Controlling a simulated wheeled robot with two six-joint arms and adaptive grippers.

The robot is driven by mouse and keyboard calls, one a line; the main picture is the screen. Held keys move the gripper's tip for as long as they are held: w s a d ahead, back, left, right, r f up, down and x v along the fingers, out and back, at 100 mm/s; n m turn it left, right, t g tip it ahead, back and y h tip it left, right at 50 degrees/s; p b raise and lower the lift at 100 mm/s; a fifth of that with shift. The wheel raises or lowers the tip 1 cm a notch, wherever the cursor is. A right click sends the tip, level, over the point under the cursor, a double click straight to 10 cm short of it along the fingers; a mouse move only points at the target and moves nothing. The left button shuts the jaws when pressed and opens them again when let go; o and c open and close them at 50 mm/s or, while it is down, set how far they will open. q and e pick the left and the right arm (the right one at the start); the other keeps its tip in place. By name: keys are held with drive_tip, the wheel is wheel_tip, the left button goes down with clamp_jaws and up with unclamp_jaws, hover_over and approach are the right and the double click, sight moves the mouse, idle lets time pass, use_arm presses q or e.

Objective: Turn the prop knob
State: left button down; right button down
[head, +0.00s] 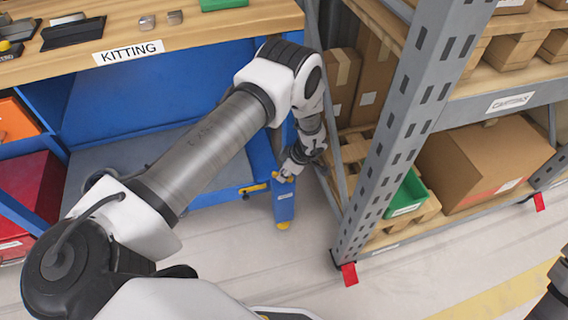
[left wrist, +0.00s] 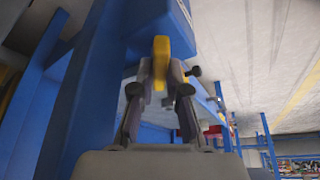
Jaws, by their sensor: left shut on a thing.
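The prop knob is a yellow piece (left wrist: 161,62) between my two fingers in the left wrist view, beside a blue bench post. My left gripper (head: 287,175) is at the right front leg of the blue bench in the head view, low down. In the left wrist view my left gripper (left wrist: 161,88) is shut on the yellow knob, one finger on each side. In the head view the gripper mostly hides the knob, and its turn angle cannot be told. My right gripper is not in view.
The blue workbench (head: 180,78) has a wooden top with a KITTING label. A grey rack (head: 395,130) with cartons and a green bin (head: 404,193) stands close to the right of my left gripper. The grey floor (head: 300,265) in front is clear.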

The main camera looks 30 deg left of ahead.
use_arm(q)
drive_tip(key=shift+n, duration=0.4)
drive_tip(key=c, duration=1.2)
unclamp_jaws()
drive_tip(key=shift+o, duration=0.2)
drive_tip(key=v, duration=1.2)
drive_tip(key=shift+w+a, duration=0.1)
drive_tip(key=shift+a, duration=0.1)
